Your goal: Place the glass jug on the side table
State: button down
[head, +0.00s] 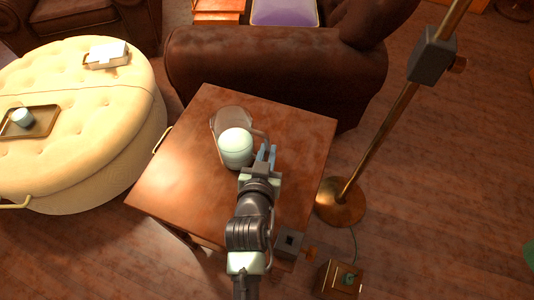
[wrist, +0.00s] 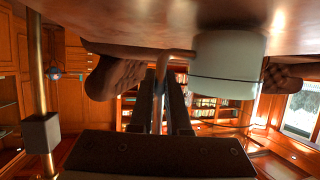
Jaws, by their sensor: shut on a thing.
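The glass jug (head: 230,118) is clear above, with a pale whitish-green fill or lower part (head: 235,150). It is upright at the middle of the side table (head: 180,185), a square brown wooden table. In the wrist view, where the picture is upside down, the jug's pale part (wrist: 228,65) meets or nearly meets the tabletop (wrist: 130,15); I cannot tell whether a small gap remains. My gripper (head: 266,152) is on the jug's right side, shut on its handle. The fingers (wrist: 160,85) also show at the handle in the wrist view.
A brown leather armchair (head: 270,65) stands close behind the table. A cream tufted ottoman (head: 75,120) with a tray (head: 42,122) and cup is at left. A brass floor lamp (head: 340,203) leans across the right. The tabletop around the jug is clear.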

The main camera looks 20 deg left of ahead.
jog(key=c, duration=0.9)
grip_release()
jog(key=shift+f, duration=0.15)
jog(key=shift+r, duration=0.25)
jog(key=p+v, duration=0.2)
jog(key=v, duration=1)
jog(key=shift+f+p, duration=0.15)
jog(key=shift+p, duration=0.25)
